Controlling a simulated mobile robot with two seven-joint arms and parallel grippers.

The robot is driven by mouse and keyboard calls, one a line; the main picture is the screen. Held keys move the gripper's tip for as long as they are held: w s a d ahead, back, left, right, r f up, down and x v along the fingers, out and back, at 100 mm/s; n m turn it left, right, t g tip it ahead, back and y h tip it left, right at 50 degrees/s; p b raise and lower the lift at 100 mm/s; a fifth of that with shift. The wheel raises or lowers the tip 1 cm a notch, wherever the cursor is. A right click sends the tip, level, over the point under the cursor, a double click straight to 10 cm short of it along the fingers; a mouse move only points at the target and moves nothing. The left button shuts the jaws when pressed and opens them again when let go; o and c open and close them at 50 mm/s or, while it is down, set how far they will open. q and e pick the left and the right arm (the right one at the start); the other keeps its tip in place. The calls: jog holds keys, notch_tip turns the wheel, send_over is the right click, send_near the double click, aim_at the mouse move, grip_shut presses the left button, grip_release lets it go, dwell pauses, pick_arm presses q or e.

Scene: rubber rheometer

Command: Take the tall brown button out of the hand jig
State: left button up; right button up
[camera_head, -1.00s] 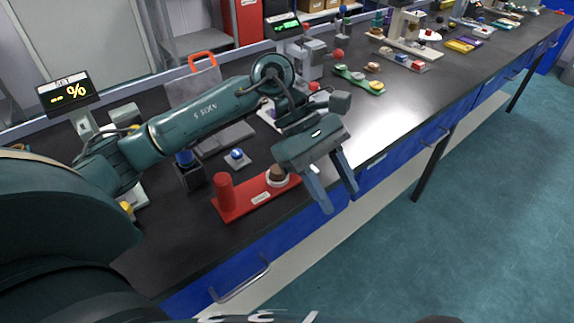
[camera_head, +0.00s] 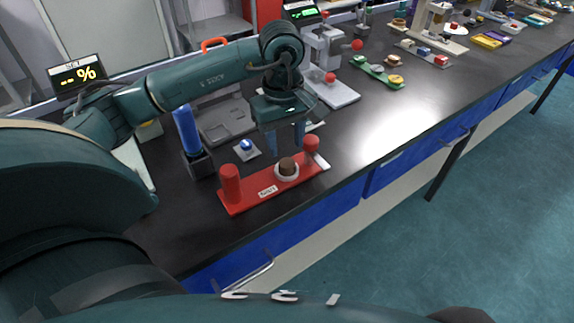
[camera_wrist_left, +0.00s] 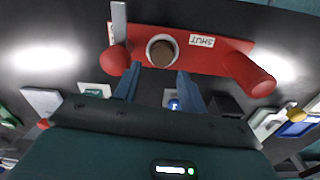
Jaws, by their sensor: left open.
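The hand jig is a red plate (camera_head: 245,205) with a red post at each end and a small white label. Between the posts, a brown button (camera_head: 287,164) sits upright in a white ring on the plate. The button also shows in the left wrist view (camera_wrist_left: 162,51), end-on inside the ring. My left gripper (camera_head: 285,147) is open and empty, with its fingers pointing down just behind the button, on the jig's far side. In the left wrist view its fingertips (camera_wrist_left: 158,73) are spread apart near the ring, with the button beyond them. My right gripper is not in view.
A blue cylinder in a dark holder (camera_head: 188,133) stands left of the jig. A small pad with a blue knob (camera_head: 246,147) lies behind it. A white press with red knobs (camera_head: 333,85) stands further back. The bench is clear right of the jig.

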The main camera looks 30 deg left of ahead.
aim_at(287, 163)
pick_arm(q)
jog(key=f, duration=0.4)
jog(key=shift+s+d+f+p, duration=0.1)
jog(key=shift+d+f+p, duration=0.1)
jog(key=shift+f+p, duration=0.2)
jog(key=shift+c, duration=0.5)
jog(key=c, duration=0.6)
